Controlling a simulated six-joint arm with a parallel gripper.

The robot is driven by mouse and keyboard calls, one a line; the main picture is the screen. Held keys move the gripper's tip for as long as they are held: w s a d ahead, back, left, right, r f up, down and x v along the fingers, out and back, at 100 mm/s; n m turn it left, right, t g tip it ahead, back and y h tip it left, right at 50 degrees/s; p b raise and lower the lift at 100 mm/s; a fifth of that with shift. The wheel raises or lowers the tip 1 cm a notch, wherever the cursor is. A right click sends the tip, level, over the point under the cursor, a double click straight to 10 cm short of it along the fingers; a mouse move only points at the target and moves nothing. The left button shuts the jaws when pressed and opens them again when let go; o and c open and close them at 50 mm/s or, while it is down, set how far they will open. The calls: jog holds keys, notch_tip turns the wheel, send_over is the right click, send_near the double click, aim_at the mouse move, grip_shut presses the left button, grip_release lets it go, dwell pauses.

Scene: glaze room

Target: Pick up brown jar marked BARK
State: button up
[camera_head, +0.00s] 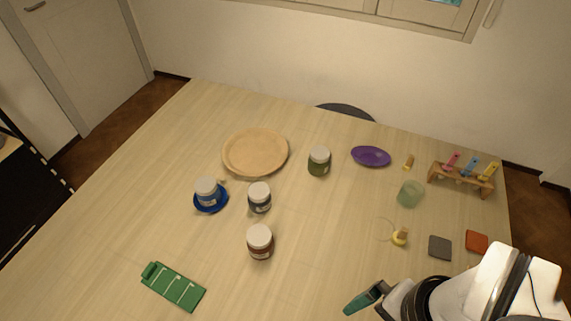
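A brown jar (261,250) with a white lid stands upright on the table, in the middle front. It bears a pale label, too small to read here, and is the only brown jar I see. My gripper (361,299) is at the lower right, to the right of the brown jar and nearer the front edge of the picture, clear of it. Its teal finger end shows from one side, so I cannot tell whether the fingers are apart. I see nothing held in it.
Another blue jar (208,197) sits on a blue saucer (212,210). A green jar (319,167), wooden plate (255,172) and purple dish (371,156) stand farther back. A green holder (173,287) lies front left.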

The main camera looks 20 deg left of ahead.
notch_tip(320, 180, up, 5)
jog(key=h, duration=0.1)
jog(key=w+a+t+h, duration=0.3)
jog(key=w+a+h, duration=0.2)
jog(key=w+h, duration=0.5)
jog(key=a+n+t+y, duration=0.1)
jog(key=a+t+y, duration=0.3)
jog(key=a+t, duration=1.25)
jog(key=g, duration=0.6)
send_near(269, 230)
jog(key=w, duration=0.1)
jog(key=w+f, duration=0.1)
jog(key=w, duration=0.1)
jog(key=shift+d+f, duration=0.15)
jog(key=shift+f, duration=0.15)
jog(key=shift+h, duration=0.3)
jog(key=x, duration=0.3)
jog(key=f+x, duration=0.1)
jog(key=x, duration=0.3)
jog(key=shift+w+f, duration=0.15)
jog(key=shift+w, duration=0.1)
grip_shut()
